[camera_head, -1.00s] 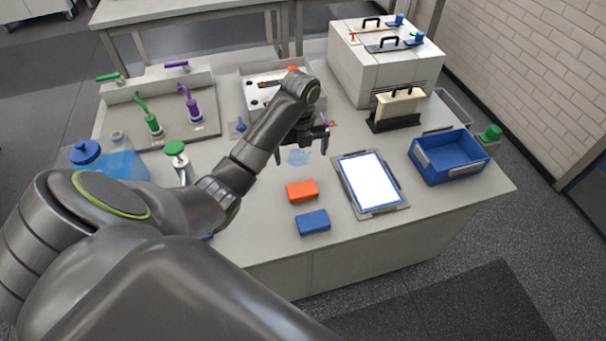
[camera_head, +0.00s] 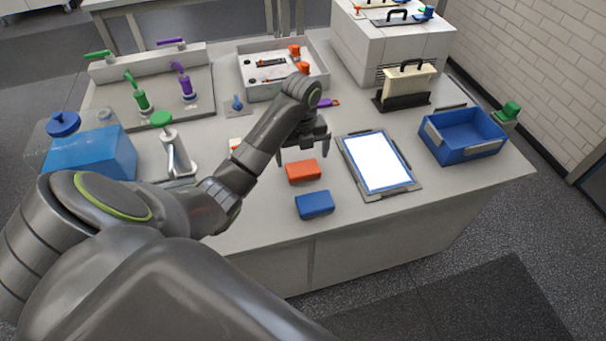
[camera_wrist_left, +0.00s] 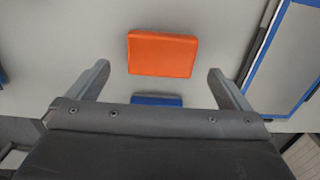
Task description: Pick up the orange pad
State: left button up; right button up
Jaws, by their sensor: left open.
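The orange pad (camera_head: 303,170) lies flat on the light grey bench top, just behind the blue pad (camera_head: 314,204). My left gripper (camera_head: 302,155) is open and empty, above the bench at the far edge of the orange pad. In the left wrist view the orange pad (camera_wrist_left: 162,53) lies ahead of the two spread fingers (camera_wrist_left: 152,80), in line with the gap between them. It is not between the fingertips' inner faces in a grip. The blue pad (camera_wrist_left: 157,100) shows partly behind the gripper body there. My right gripper is not in view.
A framed white panel (camera_head: 378,162) lies right of the pads, with a blue bin (camera_head: 463,137) farther right. A grey tray (camera_head: 318,80) is behind.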

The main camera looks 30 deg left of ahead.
aim_at(303, 167)
pick_arm(q)
jog(key=shift+f+b, duration=0.3)
jog(key=shift+f, duration=0.4)
notch_tip(303, 167, down, 4)
jog(key=shift+d+f, duration=0.1)
jog(key=c, duration=0.9)
jog(key=shift+c, duration=0.2)
jog(key=shift+w+r, duration=0.1)
jog(key=shift+r, duration=0.1)
